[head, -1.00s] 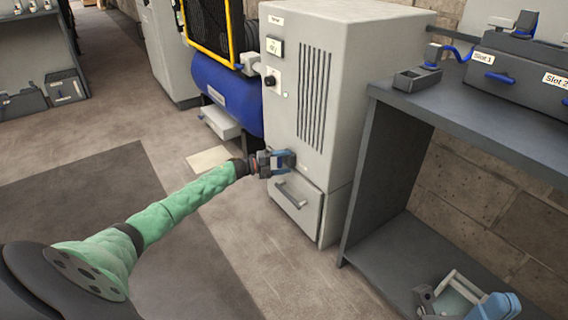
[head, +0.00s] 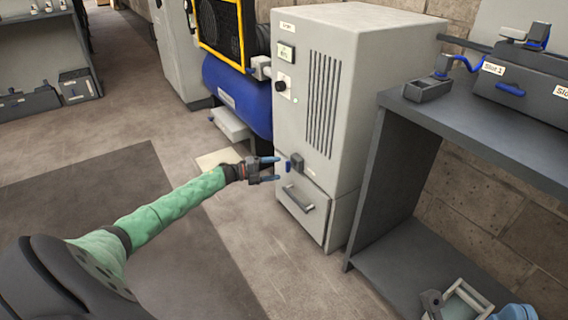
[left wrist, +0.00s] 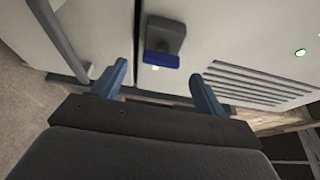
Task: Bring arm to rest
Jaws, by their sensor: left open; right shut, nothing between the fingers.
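My left gripper (head: 270,169) is at the end of the green-sleeved arm, in front of the pale grey cabinet (head: 345,110). Its fingers are open, with nothing between them. A small dark grey block with a blue tab (head: 296,163) is on the cabinet front, just right of the fingertips and apart from them. In the left wrist view the open left gripper (left wrist: 160,87) faces the same block and blue tab (left wrist: 164,45), which lies beyond the gap between the blue fingers. My right gripper is not in view.
Below the block is a closed drawer (head: 303,205) with a bar handle. A blue tank (head: 235,95) stands behind the cabinet. A dark bench (head: 470,125) with slot-labelled boxes is on the right, with a framed item (head: 460,303) on its lower shelf.

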